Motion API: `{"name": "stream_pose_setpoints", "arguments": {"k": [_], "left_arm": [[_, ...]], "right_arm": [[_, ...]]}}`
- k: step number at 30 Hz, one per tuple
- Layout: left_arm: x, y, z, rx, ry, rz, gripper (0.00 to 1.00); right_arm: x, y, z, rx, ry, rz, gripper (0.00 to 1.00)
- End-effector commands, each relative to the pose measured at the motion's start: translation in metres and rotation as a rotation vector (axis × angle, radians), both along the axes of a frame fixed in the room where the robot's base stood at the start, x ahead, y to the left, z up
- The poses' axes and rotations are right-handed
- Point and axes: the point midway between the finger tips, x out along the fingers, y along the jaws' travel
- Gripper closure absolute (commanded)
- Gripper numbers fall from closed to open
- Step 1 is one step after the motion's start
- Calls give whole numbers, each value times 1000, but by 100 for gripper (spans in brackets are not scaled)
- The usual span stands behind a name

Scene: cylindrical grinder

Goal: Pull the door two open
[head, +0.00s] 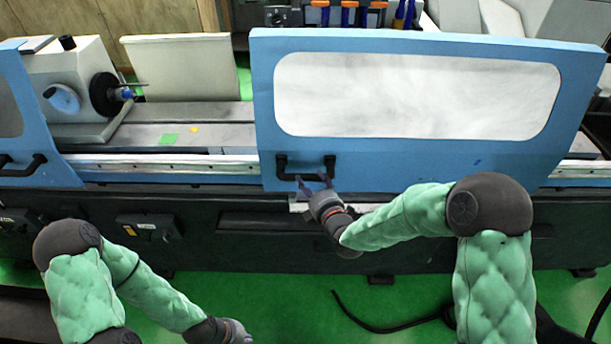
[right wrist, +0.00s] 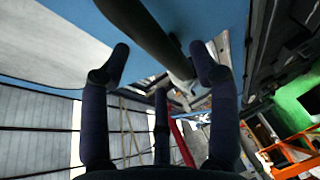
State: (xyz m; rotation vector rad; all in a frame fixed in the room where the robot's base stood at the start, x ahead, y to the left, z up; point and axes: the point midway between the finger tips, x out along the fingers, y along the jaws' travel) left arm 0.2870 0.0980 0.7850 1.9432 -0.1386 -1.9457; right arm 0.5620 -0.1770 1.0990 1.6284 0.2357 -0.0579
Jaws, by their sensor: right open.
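A large blue sliding door (head: 415,165) with a pale window stands at the centre right in the head view. Its black bar handle (head: 305,165) is near the lower left corner. My right gripper (head: 314,183) is at the handle from below, with its fingers open. In the right wrist view, the dark handle bar (right wrist: 148,30) runs between the spread fingers of the right gripper (right wrist: 160,62). I cannot tell whether they touch it. My left gripper (head: 238,334) is low at the bottom edge of the head view, away from the doors. Its fingers are too unclear to read.
Another blue door (head: 40,150) with a black handle (head: 22,164) is at the far left. Between the doors, the grinder's bed (head: 185,135) and a white headstock (head: 75,80) are exposed. A rail (head: 165,165) runs below. A black cable (head: 375,327) lies on the green floor.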

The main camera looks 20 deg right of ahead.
Motion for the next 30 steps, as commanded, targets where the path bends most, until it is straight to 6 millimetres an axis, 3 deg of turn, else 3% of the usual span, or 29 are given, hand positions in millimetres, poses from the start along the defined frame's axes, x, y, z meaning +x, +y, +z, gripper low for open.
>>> {"name": "stream_pose_setpoints", "arguments": {"k": [9, 21, 23, 28, 30], "left_arm": [[0, 0, -1, 0, 0, 0, 100], [0, 0, -1, 0, 0, 0, 100], [0, 0, -1, 0, 0, 0, 100], [0, 0, -1, 0, 0, 0, 100], [0, 0, -1, 0, 0, 0, 100]], "right_arm": [[36, 5, -7, 0, 1, 1, 39], [42, 5, -8, 1, 0, 0, 39], [42, 5, -8, 1, 0, 0, 50], [42, 5, -8, 1, 0, 0, 98], [42, 5, -8, 1, 1, 0, 100]]}}
